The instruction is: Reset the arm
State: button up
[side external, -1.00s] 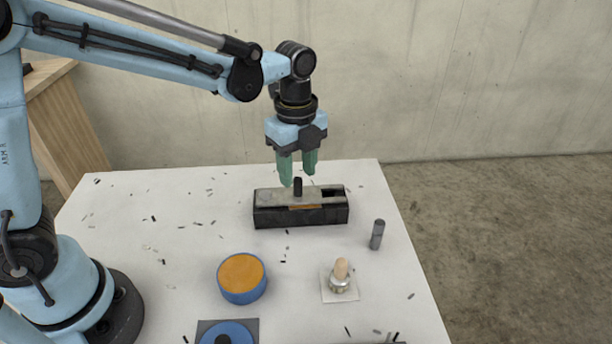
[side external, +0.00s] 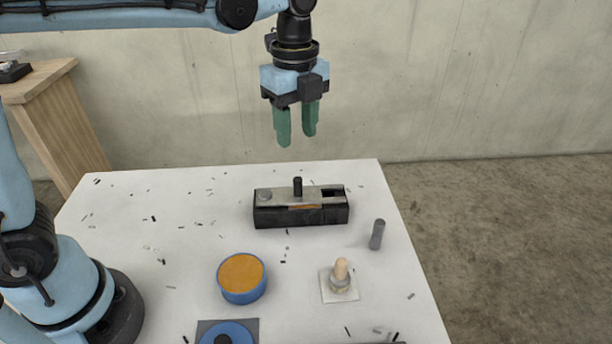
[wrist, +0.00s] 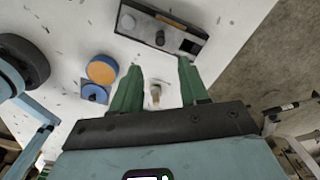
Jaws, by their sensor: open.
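My gripper (side external: 296,125) has green fingers, points down and hangs in the air well above the table. Its fingers are apart with nothing between them; they also show in the wrist view (wrist: 158,82). Below it on the table is a black block with a grey top (side external: 272,212), touching nothing of the gripper. A short dark peg (side external: 298,187) stands upright on the block, and a dark square opening (side external: 334,194) is at its right end. The block also shows at the top of the wrist view (wrist: 150,25).
The white table (side external: 150,260) holds a blue round container with an orange top (side external: 241,277), a grey cylinder (side external: 377,234), a wooden-tipped piece on a white square (side external: 340,280) and a blue disc on a dark plate (side external: 228,332). Small dark bits are scattered about. A wooden stand (side external: 55,120) is behind left.

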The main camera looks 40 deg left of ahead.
jog(key=s+a+f+n+t, duration=0.2)
jog(key=s+a+n+t, duration=0.1)
jog(key=n, duration=0.7)
jog(key=s+a+f+n+t, duration=0.2)
jog(key=s+a+n+t, duration=0.2)
jog(key=s+n, duration=0.3)
jog(key=a+n, duration=0.1)
jog(key=n, duration=0.2)
jog(key=shift+s+a+f, duration=0.15)
jog(key=shift+s+a, duration=0.05)
jog(key=shift+s, duration=0.05)
